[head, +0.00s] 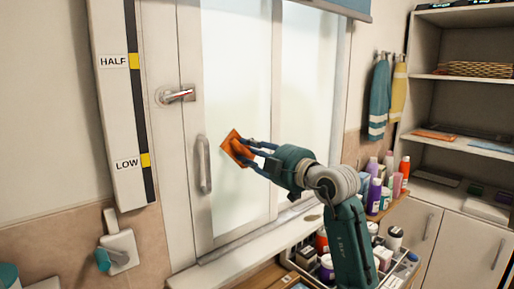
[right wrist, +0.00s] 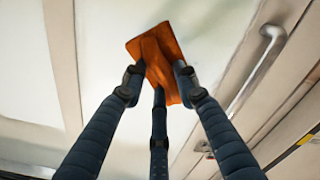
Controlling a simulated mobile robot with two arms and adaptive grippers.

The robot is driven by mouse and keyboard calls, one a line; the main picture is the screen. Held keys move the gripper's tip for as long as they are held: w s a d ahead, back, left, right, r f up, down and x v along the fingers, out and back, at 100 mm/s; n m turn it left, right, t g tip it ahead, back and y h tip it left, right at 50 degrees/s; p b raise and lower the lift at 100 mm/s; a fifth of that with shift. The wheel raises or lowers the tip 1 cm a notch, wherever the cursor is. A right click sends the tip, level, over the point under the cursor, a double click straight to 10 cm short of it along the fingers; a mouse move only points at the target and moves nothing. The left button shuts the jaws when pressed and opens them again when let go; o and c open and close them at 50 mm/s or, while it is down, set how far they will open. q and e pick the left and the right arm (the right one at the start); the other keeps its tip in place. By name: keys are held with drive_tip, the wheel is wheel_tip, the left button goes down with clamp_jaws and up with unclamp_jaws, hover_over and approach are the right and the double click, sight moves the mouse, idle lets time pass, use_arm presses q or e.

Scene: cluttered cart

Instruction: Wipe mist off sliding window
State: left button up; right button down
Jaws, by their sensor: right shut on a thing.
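The sliding window has a left pane (head: 234,75) and a right pane (head: 306,80), both pale and cloudy in the head view. My right gripper (head: 246,152) is shut on an orange cloth (head: 232,148) in front of the left pane's lower middle. In the right wrist view the cloth (right wrist: 156,55) is pinched between the fingers and spreads flat beyond the tips, close to the glass (right wrist: 100,50). I cannot tell whether it touches the glass. A vertical handle (head: 204,164) is on the left pane's frame, left of the cloth. My left gripper is not in view.
A lever handle (head: 176,95) sits on the frame at the upper left, beside a panel marked HALF and LOW (head: 122,100). Bottles (head: 375,195) and a divided tray (head: 390,280) crowd the area below right. Towels (head: 380,95) hang near the shelves (head: 455,130).

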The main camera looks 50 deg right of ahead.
sight(235, 147)
drive_tip(key=shift+w+a+p, duration=0.1)
drive_tip(key=shift+a+p, duration=0.35)
drive_tip(key=shift+a, duration=0.4)
drive_tip(key=shift+w+a+p, duration=0.15)
drive_tip(key=shift+a+p, duration=0.4)
drive_tip(key=shift+a, duration=0.75)
wheel_tip(235, 147, up, 2)
drive_tip(key=shift+p, duration=1.05)
drive_tip(key=shift+s+d+f+p, duration=0.1)
drive_tip(key=shift+s+d+p, duration=0.15)
drive_tip(key=shift+d, duration=1.8)
drive_tip(key=shift+s+d+p, duration=0.2)
drive_tip(key=shift+d+p, duration=0.1)
drive_tip(key=shift+d, duration=1.75)
drive_tip(key=shift+s+d+f+p, duration=0.1)
drive_tip(key=shift+s+d+p, duration=0.15)
drive_tip(key=shift+d, duration=1.8)
drive_tip(key=shift+s, duration=0.1)
drive_tip(key=shift+s+a+p, duration=0.15)
drive_tip(key=shift+s+p, duration=0.2)
drive_tip(key=shift+s, duration=1.05)
drive_tip(key=shift+s+a+p, duration=0.1)
drive_tip(key=shift+s+p, duration=0.25)
drive_tip(key=shift+s, duration=1.05)
